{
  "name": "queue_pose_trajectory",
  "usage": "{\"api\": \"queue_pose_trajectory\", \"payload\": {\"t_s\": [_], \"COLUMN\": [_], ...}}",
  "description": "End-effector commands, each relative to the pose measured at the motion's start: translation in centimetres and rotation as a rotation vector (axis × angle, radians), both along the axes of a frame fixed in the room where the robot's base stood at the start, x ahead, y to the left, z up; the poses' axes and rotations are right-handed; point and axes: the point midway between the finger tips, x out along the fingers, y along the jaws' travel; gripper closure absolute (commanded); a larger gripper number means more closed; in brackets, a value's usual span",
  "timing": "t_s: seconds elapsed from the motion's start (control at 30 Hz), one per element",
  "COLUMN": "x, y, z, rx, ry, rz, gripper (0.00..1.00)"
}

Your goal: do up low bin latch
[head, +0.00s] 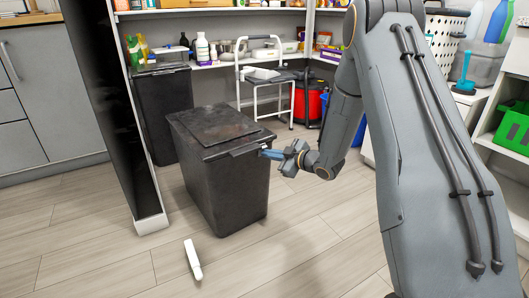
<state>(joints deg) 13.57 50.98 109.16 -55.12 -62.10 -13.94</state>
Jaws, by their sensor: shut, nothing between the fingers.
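The low bin (225,185) is a dark, scuffed box standing on the floor in the middle of the head view. Its lid (215,127) lies down over the top. A dark latch (246,149) shows at the lid's edge on the near right side; whether it is fastened is too small to tell. My gripper (265,153) comes in from the right with bluish fingers, shut and empty. Its tips are right beside the latch, and I cannot tell whether they touch it. My arm hides part of the right side of the room.
A white bar-shaped object (193,260) lies on the floor in front of the bin. A tall dark panel (115,110) stands close on the left. Another dark bin (166,105) and a step stool (265,85) stand behind. The floor in front is otherwise clear.

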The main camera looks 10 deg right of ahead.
Motion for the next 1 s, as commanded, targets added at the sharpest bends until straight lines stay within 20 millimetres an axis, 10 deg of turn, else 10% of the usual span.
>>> {"api": "queue_pose_trajectory", "payload": {"t_s": [1.0], "x": [-1.9], "y": [-0.9], "z": [-1.2], "rx": [0.0], "ry": [0.001], "rz": [-0.001], "gripper": [1.0]}}
